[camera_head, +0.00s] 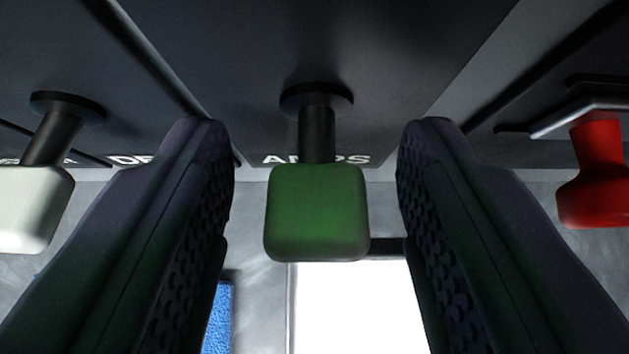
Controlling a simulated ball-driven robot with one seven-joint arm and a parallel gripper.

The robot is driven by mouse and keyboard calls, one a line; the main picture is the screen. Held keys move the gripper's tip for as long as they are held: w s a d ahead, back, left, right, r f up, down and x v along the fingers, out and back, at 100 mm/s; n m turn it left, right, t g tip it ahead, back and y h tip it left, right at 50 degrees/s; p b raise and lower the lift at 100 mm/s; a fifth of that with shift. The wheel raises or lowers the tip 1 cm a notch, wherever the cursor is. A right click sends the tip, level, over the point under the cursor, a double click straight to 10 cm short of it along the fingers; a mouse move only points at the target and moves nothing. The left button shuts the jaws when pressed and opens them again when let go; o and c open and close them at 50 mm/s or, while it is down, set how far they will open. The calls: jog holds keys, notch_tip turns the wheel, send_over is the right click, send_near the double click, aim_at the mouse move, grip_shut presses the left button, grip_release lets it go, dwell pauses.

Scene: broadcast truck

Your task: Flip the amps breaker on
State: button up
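The amps breaker is a lever with a black stem and a green block handle (316,212), in the middle of the head camera view. Its stem comes out of a round collar on the dark panel (230,60), and the label "AMPS" (275,160) is partly hidden behind the stem. My gripper (316,170) is open, with one dark padded finger on each side of the green handle. A gap shows between the handle and each finger, so neither touches it.
A lever with a white handle (32,208) is at the left, beyond the left finger. A red handle (598,180) near a metal bracket (580,115) is at the right. A bright white panel (355,310) and a blue patch (218,318) lie below.

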jog(key=p+v, duration=0.1)
jog(key=v, duration=0.6)
jog(key=shift+s+r+p, duration=0.25)
jog(key=shift+s+p, duration=0.1)
